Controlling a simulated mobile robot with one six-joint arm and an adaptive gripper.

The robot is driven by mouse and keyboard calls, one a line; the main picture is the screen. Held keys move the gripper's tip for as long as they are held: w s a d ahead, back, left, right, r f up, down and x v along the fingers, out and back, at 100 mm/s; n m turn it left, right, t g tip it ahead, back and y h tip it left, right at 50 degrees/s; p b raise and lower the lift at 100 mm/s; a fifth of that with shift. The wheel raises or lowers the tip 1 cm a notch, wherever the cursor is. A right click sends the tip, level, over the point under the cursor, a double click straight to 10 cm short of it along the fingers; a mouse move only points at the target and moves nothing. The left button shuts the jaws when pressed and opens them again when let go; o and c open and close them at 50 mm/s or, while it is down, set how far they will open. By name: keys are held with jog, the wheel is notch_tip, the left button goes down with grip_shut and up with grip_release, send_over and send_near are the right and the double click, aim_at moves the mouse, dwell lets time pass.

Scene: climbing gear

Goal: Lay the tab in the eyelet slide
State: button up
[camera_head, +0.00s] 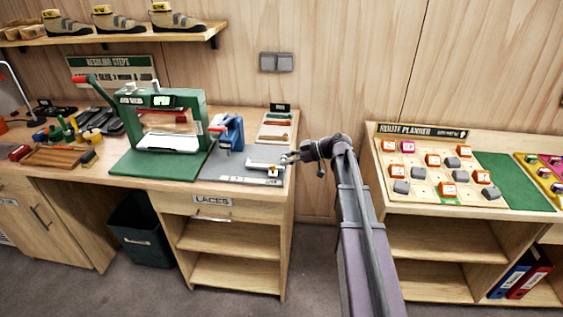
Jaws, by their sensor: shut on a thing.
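The blue eyelet press (230,133) stands on the grey mat (222,172) at the right end of the workbench. A light grey slide (258,165) extends right from its foot, with a small pale and yellow piece near its right end (273,172). My gripper (286,159) comes in from the right and is at the slide's right end, just above it. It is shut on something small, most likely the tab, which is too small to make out. I cannot tell whether it touches the slide.
A green press (160,98) with a red handle stands left of the blue one. A tray of laces (275,128) lies behind my gripper. The route planner board (440,165) is on the right bench.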

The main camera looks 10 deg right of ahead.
jog(key=shift+w+a+f, duration=0.1)
jog(key=shift+w+a, duration=0.05)
jog(key=shift+w, duration=0.8)
jog(key=shift+w+a+f, duration=0.1)
jog(key=shift+w, duration=0.8)
jog(key=shift+w, duration=0.5)
jog(key=shift+w+a+f+b, duration=0.1)
jog(key=shift+w+f+b, duration=0.15)
jog(key=shift+b, duration=0.2)
jog(key=shift+s+f+b, duration=0.15)
jog(key=shift+f+b, duration=1.35)
jog(key=shift+f, duration=0.05)
jog(key=shift+f, duration=0.15)
jog(key=o, duration=0.8)
jog(key=shift+o, duration=0.2)
jog(key=shift+r, duration=0.2)
